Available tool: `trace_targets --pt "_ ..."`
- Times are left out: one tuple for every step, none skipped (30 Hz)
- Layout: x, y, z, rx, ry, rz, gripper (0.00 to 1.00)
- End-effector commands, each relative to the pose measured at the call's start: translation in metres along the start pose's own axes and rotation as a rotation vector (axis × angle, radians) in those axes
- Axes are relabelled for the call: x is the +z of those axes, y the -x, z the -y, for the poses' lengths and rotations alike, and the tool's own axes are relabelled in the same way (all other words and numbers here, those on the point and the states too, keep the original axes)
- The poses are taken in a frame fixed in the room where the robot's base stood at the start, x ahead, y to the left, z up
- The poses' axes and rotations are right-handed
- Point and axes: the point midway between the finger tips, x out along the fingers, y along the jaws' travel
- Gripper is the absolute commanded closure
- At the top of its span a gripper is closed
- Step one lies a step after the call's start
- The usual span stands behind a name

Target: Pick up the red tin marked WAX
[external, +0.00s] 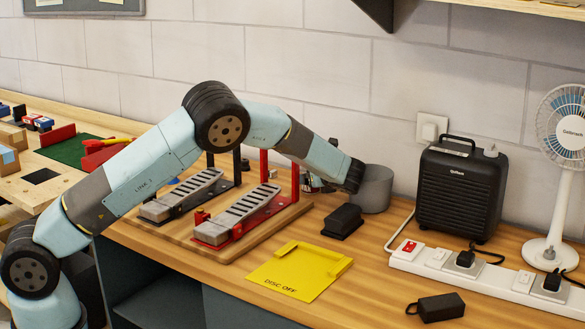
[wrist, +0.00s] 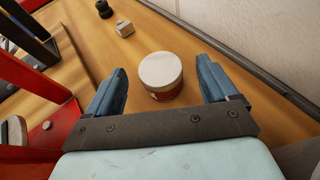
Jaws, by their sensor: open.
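A round tin with a white lid and a red side (wrist: 163,92) stands upright on the wooden bench in the wrist view. Only a strip of its red side shows, and I cannot read a marking. My gripper (wrist: 160,70) is open, with one blue finger on each side of the tin and a gap to both. The fingers hold nothing. I cannot make out the tin for certain there.
A red stand (external: 236,231) is close left of my gripper; its red upright (wrist: 38,80) shows in the wrist view. A grey cylinder (external: 373,190) stands close right. A small pale block (wrist: 124,28) and a dark round object (wrist: 104,8) lie beyond the tin. The wall (wrist: 255,35) is near.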

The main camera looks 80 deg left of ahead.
Motion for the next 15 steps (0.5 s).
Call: trace_targets --pt "-0.004 -0.002 0.000 0.001 -0.002 0.000 0.14" --pt "-0.007 -0.003 0.000 0.001 -0.003 0.000 0.14" --pt "-0.009 -0.006 -0.001 0.002 -0.002 0.000 0.14" --pt "-0.008 -0.011 -0.001 0.002 -0.001 0.000 0.14" --pt "-0.008 -0.016 -0.001 0.003 0.000 -0.001 0.14" --pt "-0.007 -0.022 -0.001 0.003 0.001 -0.001 0.14" --pt "-0.007 -0.026 -0.001 0.003 0.001 0.000 0.14" --pt "-0.007 -0.031 -0.001 0.003 0.001 0.000 0.14" --pt "-0.007 -0.037 0.000 0.002 0.001 0.000 0.14" --pt "-0.007 -0.041 0.000 0.002 0.000 0.000 0.14" --pt "-0.008 -0.045 0.000 0.001 0.000 0.000 0.14" --pt "-0.008 -0.049 0.000 0.001 0.000 0.000 0.14" --pt "-0.008 -0.051 0.000 0.001 0.000 0.000 0.14" --pt "-0.008 -0.052 0.000 0.000 0.000 0.000 0.14" --pt "-0.008 -0.053 0.000 0.000 0.000 0.000 0.14"
